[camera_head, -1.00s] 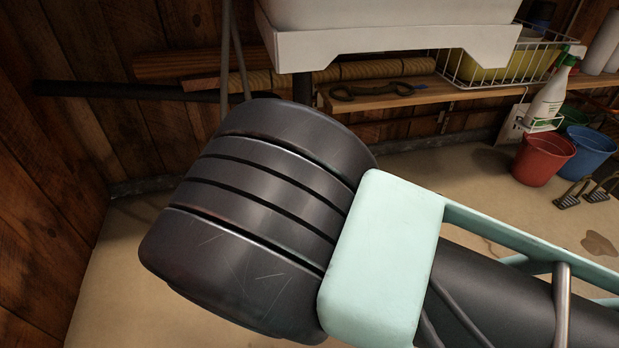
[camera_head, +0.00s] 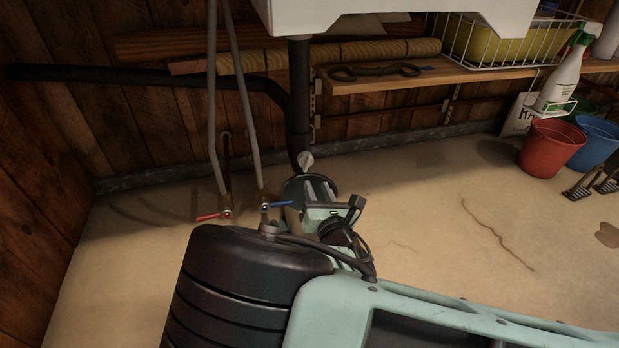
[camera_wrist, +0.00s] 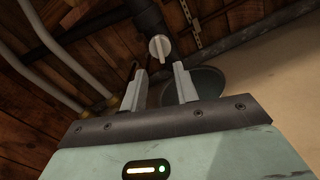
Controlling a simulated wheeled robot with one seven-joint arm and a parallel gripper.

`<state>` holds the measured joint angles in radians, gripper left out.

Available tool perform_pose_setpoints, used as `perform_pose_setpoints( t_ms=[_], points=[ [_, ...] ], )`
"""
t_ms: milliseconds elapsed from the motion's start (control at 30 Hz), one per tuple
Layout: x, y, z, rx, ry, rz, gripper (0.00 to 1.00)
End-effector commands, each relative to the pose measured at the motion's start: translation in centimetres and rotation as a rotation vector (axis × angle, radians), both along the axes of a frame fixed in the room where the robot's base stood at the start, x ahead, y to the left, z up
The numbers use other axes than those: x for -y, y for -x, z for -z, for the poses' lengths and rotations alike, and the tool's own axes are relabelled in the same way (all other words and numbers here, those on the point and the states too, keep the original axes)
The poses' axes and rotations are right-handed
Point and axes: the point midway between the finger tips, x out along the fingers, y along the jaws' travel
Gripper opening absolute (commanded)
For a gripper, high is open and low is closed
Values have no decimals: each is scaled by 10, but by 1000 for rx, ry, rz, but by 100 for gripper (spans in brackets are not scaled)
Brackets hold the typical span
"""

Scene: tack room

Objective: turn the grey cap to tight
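The grey cap (camera_head: 305,160) is a small light-grey piece with a raised grip, at the lower end of the black pipe (camera_head: 298,105) under the white sink. In the wrist view the grey cap (camera_wrist: 160,48) shows just beyond my fingertips, roughly centred between them, its grip nearly upright. My gripper (camera_wrist: 160,76) is open, with a clear gap between its two fingers and nothing in it. In the head view my gripper (camera_head: 316,186) is just below the cap, apart from it, and partly hidden by my own wrist.
Grey hoses run down to a red-handled valve (camera_head: 213,216) and a blue-handled valve (camera_head: 277,205) left of my gripper. The white sink (camera_head: 390,15) hangs above. A red bucket (camera_head: 550,147) and blue bucket (camera_head: 597,143) stand right. The floor between is mostly clear.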

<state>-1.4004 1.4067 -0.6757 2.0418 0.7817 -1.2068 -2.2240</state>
Motion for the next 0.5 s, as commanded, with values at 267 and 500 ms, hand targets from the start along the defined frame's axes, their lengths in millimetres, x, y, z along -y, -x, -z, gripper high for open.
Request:
perform_pose_setpoints(
  t_ms=[267,500],
  points=[
    [-15,-52,4,2,-3,0,30],
    [-21,-74,1,0,-2,0,30]
  ],
)
